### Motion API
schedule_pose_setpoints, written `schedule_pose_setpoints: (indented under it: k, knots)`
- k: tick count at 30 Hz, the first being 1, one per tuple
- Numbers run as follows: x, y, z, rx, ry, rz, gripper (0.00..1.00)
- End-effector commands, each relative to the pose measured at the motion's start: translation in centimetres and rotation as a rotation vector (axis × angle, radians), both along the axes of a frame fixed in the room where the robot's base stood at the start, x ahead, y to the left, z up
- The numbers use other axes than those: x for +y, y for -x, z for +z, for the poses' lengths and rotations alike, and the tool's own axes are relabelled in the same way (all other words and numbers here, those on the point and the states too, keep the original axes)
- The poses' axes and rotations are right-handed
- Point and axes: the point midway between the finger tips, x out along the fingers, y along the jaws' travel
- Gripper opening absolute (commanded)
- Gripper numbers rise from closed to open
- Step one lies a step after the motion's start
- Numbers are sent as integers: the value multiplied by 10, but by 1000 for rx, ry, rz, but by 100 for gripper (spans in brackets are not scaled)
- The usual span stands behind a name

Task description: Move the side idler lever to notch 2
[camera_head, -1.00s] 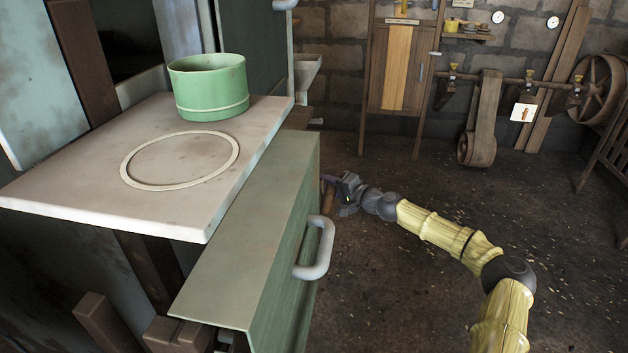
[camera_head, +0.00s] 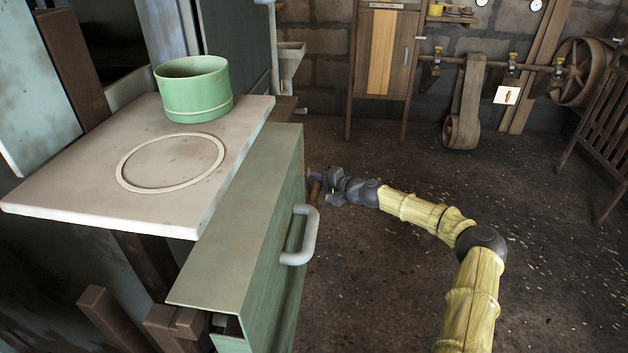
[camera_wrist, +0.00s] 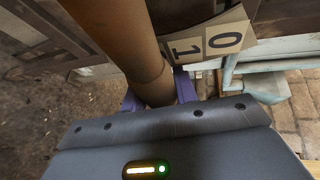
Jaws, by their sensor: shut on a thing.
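The side idler lever (camera_wrist: 125,45) is a brown rounded bar that fills the upper left of the wrist view. My gripper (camera_wrist: 157,92) is shut on it, with a purple finger showing on either side. Pale number plates behind the lever read 0 (camera_wrist: 224,39) and 1 (camera_wrist: 187,49); a further plate is mostly hidden by the lever. In the head view my gripper (camera_head: 326,186) is low beside the green cabinet, at the brown lever (camera_head: 314,191), which is mostly hidden. The notch the lever sits at cannot be told.
The green cabinet (camera_head: 240,225) with a grey handle (camera_head: 303,236) stands close left of my gripper. A pale shelf (camera_head: 90,185) bears a green pot (camera_head: 193,93). The floor to the right is open. A slatted wooden frame (camera_head: 603,130) stands at the far right.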

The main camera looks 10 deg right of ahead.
Motion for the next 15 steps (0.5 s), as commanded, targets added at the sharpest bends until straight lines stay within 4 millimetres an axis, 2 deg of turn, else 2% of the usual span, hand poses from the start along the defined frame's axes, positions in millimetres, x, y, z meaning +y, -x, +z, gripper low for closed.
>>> schedule_pose_setpoints:
  k: [1, 2, 4, 15]
  knots:
    - [8, 3, -1, 1, -2, 16, 0]
    - [8, 3, -1, 1, -2, 17, 35]
    - [7, 2, 0, 1, -1, 14, 49]
    - [-1, 2, 1, 0, 0, 3, 50]
